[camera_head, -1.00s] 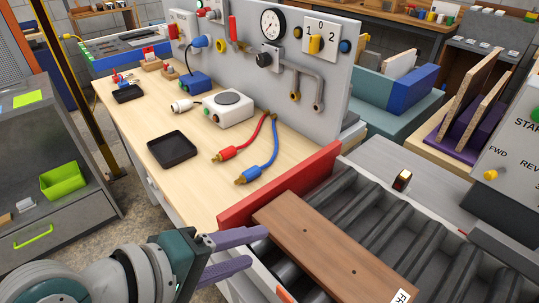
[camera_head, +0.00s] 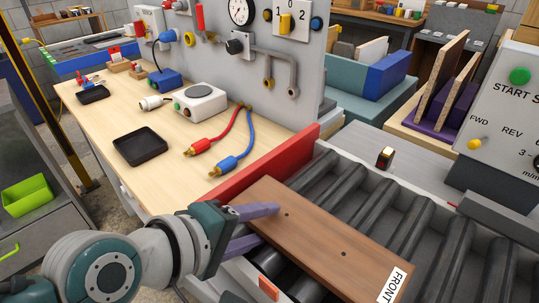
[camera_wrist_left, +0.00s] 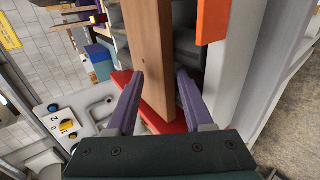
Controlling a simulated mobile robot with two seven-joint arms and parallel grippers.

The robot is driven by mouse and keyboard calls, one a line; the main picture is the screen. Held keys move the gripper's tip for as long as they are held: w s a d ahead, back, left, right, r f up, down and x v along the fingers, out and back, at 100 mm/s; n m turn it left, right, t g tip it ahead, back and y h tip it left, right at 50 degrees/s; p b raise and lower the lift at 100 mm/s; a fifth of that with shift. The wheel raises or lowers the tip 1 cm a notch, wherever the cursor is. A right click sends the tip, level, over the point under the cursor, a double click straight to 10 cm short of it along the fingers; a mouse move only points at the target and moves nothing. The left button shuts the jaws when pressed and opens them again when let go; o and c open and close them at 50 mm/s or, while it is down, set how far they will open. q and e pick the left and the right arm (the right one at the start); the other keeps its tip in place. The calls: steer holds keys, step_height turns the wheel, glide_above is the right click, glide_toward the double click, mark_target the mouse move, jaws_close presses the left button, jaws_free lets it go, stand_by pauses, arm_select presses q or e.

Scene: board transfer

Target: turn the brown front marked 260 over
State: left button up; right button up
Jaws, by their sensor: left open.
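The brown front (camera_head: 325,240) is a long wooden board lying flat on the rollers, with two small dark holes. A white label at its near right end reads "FRONT" and is cut off by the picture edge; no 260 is legible. My left gripper (camera_head: 271,224) is open at the board's left long edge, near its far end. One purple finger overlaps the board in the head view. In the left wrist view the board (camera_wrist_left: 152,45) runs between the spread fingers of my left gripper (camera_wrist_left: 160,74), with gaps; contact cannot be told. My right gripper is not in view.
The roller conveyor (camera_head: 391,215) has a red end plate (camera_head: 262,165) beyond the board. A workbench (camera_head: 186,180) with a black tray (camera_head: 140,146) and red and blue cables stands at left. A control panel (camera_head: 507,110) is at right. Bare rollers lie right of the board.

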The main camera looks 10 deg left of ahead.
arm_select(q)
steer(key=shift+w+d+f, duration=0.1)
steer(key=shift+w, duration=0.1)
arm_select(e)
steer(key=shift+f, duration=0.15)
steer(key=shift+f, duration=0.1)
arm_select(q)
steer(key=shift+b, duration=0.5)
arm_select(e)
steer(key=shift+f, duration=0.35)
arm_select(q)
steer(key=shift+w+d+r+t+b, duration=0.1)
steer(key=shift+r+t+b, duration=0.15)
steer(key=shift+t+b, duration=0.1)
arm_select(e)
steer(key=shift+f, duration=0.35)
arm_select(q)
steer(key=shift+r+h, duration=0.2)
steer(key=shift+h, duration=0.1)
steer(key=shift+w+d+r+t+b, duration=0.15)
steer(key=shift+t+b, duration=0.2)
steer(key=shift+b, duration=0.35)
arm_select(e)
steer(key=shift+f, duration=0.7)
arm_select(q)
steer(key=shift+r+h+b, duration=0.3)
steer(key=shift+b, duration=0.05)
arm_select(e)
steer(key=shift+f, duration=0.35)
